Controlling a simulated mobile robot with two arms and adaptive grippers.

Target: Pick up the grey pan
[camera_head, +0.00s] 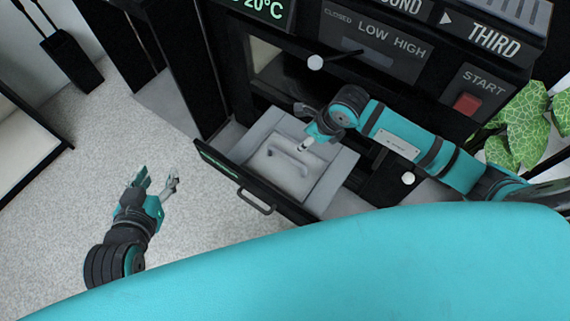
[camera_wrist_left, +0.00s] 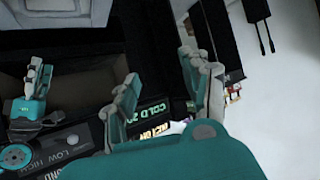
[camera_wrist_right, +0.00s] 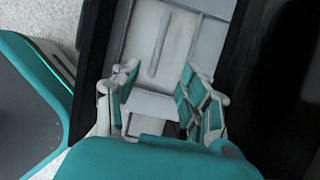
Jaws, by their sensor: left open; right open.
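A light grey, shallow pan-like piece (camera_head: 272,170) with a raised bar-like handle sits inside the open drawer (camera_head: 215,163) of the black machine. It also shows in the right wrist view (camera_wrist_right: 139,40), ahead of the fingers. My right gripper (camera_head: 304,127) is open and empty above the drawer's back part, apart from the handle as far as I can tell. In the right wrist view its two fingers (camera_wrist_right: 158,92) stand wide apart. My left gripper (camera_head: 157,182) is open and empty over the floor, left of the drawer. Its fingers (camera_wrist_left: 163,85) are spread in the left wrist view.
A green leafy plant (camera_head: 525,125) is at the right. The pale carpet (camera_head: 120,135) left of the drawer is mostly clear.

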